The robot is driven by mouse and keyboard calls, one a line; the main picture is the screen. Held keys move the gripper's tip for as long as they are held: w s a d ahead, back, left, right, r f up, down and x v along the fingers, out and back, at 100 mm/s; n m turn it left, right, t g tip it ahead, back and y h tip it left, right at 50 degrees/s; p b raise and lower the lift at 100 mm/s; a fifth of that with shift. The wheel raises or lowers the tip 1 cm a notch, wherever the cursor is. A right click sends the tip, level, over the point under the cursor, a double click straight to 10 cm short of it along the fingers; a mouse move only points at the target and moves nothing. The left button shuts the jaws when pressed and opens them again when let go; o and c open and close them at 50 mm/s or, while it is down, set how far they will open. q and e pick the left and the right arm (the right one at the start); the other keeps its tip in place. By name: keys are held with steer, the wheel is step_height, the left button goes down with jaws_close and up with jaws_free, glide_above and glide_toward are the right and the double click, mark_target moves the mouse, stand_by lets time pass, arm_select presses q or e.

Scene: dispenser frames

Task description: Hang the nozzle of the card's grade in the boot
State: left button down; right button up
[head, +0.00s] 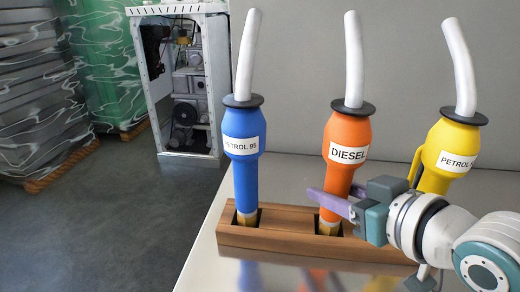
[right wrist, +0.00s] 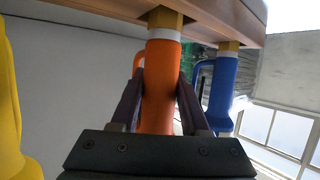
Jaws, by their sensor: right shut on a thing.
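The orange nozzle labelled DIESEL (head: 344,150) stands upright, its lower end in a slot of the wooden rack (head: 275,240). My right gripper (head: 330,202) comes from the right and is shut on the orange nozzle's lower body. In the right wrist view its two fingers flank the orange body (right wrist: 160,100). The blue nozzle (head: 243,165), labelled PETROL 95, stands in the rack's left slot. The yellow nozzle (head: 448,150) stands at the right, its label partly cut off and its base hidden by my arm. No card or boot shows. My left gripper is out of view.
The rack stands on a pale, shiny tabletop (head: 290,185) with a plain wall behind. An open white cabinet with machinery (head: 182,85) and wrapped pallets (head: 100,60) stand on the floor at the left. The tabletop left of the rack is narrow.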

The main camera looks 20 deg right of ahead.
jaws_close()
stand_by(0.6)
